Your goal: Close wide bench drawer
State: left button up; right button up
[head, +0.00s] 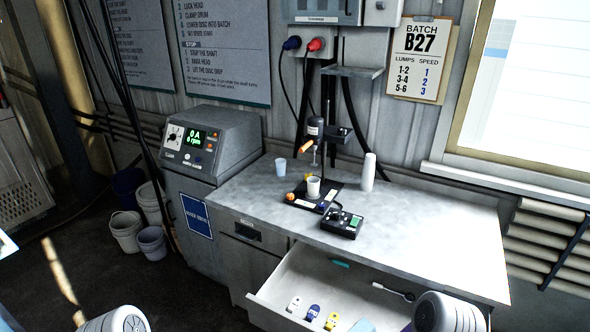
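The wide bench drawer (274,311) is pulled open below the right part of the grey bench (430,235). Its left wall and front edge show. The lower right of the drawer is cut off by the picture's bottom edge and partly hidden by a ribbed grey part of my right arm. Inside lie several small tags in white, blue and yellow, a dark spoon-like tool (394,292) and a teal item (340,263). A similar ribbed part of my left arm shows at the bottom left. Neither gripper shows in the head view.
On the bench stand a small disperser (315,130) with a white cup, a black control box (341,223) and a stack of white cups (368,173). A grey power console (212,143) stands at left. Buckets (125,231) stand on the floor beyond it.

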aim_at(305, 272)
jog(key=z, duration=1.25)
jog(key=k, duration=0.6)
jog(key=u, duration=1.25)
